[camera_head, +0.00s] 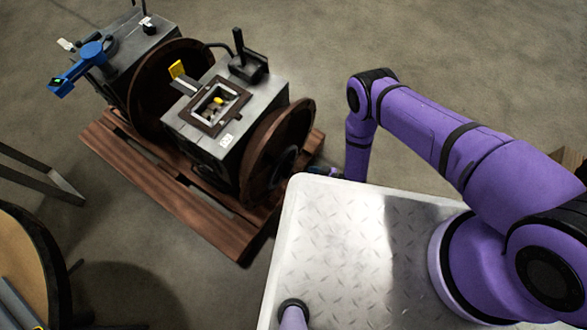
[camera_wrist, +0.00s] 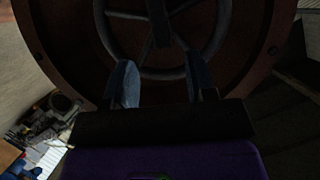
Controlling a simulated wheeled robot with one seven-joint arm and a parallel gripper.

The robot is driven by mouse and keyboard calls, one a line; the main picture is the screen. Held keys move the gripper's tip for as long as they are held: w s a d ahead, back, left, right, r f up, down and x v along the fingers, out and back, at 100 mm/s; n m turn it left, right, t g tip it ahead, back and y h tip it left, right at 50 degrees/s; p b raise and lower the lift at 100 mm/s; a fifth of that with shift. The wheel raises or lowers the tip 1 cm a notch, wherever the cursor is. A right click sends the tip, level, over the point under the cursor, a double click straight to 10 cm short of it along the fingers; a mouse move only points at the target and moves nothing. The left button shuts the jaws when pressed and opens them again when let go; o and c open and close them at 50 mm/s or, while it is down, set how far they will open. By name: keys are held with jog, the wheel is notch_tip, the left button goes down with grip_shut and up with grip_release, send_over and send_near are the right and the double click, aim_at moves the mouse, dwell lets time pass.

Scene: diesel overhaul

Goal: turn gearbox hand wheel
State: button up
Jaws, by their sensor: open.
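The gearbox (camera_head: 215,118) is a grey block with a brown round flange (camera_head: 277,150) on its right side, standing on a wooden pallet. In the wrist view the hand wheel (camera_wrist: 162,73) is a dark spoked ring inside the brown round flange (camera_wrist: 62,62). My gripper (camera_wrist: 163,80) is open, with one finger on each side of the picture's middle, in front of the lower part of the wheel rim. The dim light hides whether the fingers touch the rim. In the head view my gripper is mostly hidden beyond the white platform's edge, close to the flange.
A second grey unit (camera_head: 140,40) with a blue tool (camera_head: 82,66) stands behind on the same pallet (camera_head: 190,208). A round table (camera_head: 40,260) is at the lower left. The concrete floor beyond the gearbox is clear.

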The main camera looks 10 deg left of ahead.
aim_at(286, 169)
jog(key=x, duration=0.8)
jog(key=shift+a, duration=0.15)
jog(key=shift+c, duration=0.2)
grip_shut()
